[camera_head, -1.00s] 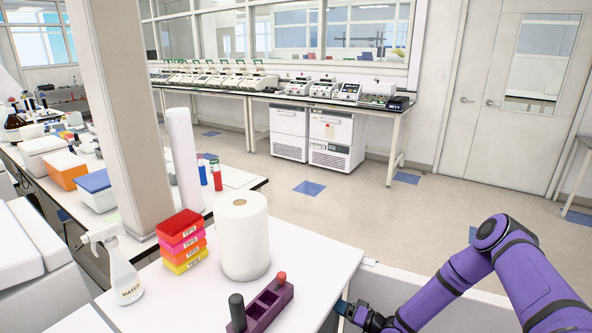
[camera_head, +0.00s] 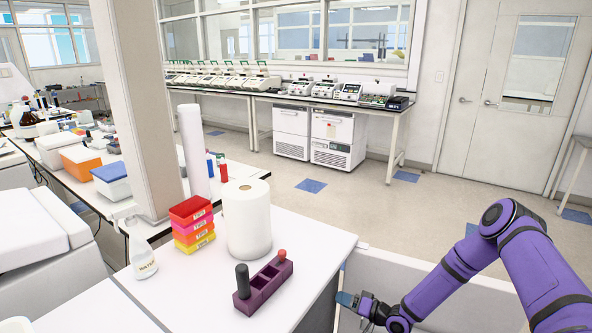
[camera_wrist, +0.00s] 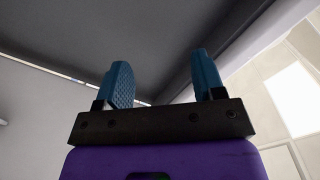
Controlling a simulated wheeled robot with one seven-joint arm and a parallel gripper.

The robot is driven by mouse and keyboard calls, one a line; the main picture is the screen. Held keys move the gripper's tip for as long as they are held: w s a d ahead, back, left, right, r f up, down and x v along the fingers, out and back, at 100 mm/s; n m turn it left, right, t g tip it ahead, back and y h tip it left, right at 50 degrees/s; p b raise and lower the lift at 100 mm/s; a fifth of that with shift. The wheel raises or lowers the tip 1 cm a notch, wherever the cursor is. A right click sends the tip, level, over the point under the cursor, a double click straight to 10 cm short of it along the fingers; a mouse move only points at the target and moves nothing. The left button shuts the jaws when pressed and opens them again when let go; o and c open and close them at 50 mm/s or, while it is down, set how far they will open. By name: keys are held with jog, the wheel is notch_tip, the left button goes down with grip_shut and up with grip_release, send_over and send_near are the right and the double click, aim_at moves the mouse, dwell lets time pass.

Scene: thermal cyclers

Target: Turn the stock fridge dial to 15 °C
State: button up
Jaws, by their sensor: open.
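Two white under-bench fridges stand below the far bench in the head view, a left one (camera_head: 291,132) and a right one (camera_head: 337,139) with a small red and pale label on its door. Which is the stock fridge cannot be told, and no dial can be made out at this distance. My gripper (camera_head: 346,299) is low at the right of the near bench, far from both fridges. In the wrist view my gripper (camera_wrist: 164,85) shows two blue fingers spread apart with nothing between them.
The near bench (camera_head: 200,290) carries a paper roll (camera_head: 246,222), tip boxes (camera_head: 192,222), a spray bottle (camera_head: 143,256) and a purple rack (camera_head: 262,287). A pillar (camera_head: 135,110) stands at left. Thermal cyclers line the far bench (camera_head: 405,113). The floor (camera_head: 350,205) between is open.

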jog(key=w+d+r+n+g+h, duration=0.1)
jog(key=w+d+r+n+h, duration=0.2)
jog(key=r, duration=0.6)
jog(key=w+d+r+h, duration=0.3)
jog(key=d+r+h, duration=0.1)
jog(key=r, duration=0.5)
jog(key=s+d+r+h, duration=0.3)
jog(key=s+r, duration=0.1)
jog(key=r, duration=0.5)
jog(key=s+d+r+m+h, duration=0.15)
jog(key=s+r, duration=0.25)
jog(key=r, duration=0.5)
jog(key=s+d+r+h, duration=0.3)
jog(key=s+r, duration=0.1)
jog(key=r, duration=0.6)
jog(key=s+r+g, duration=0.1)
jog(key=s+r, duration=0.2)
jog(key=s, duration=0.7)
jog(key=s+r+m+g, duration=0.1)
jog(key=s+r, duration=0.3)
jog(key=s, duration=0.7)
jog(key=s+r+m+g, duration=0.1)
jog(key=s+r, duration=0.2)
jog(key=s, duration=0.8)
jog(key=shift+s+a+r, duration=0.2)
jog(key=shift+s+r, duration=0.05)
jog(key=shift+r, duration=0.15)
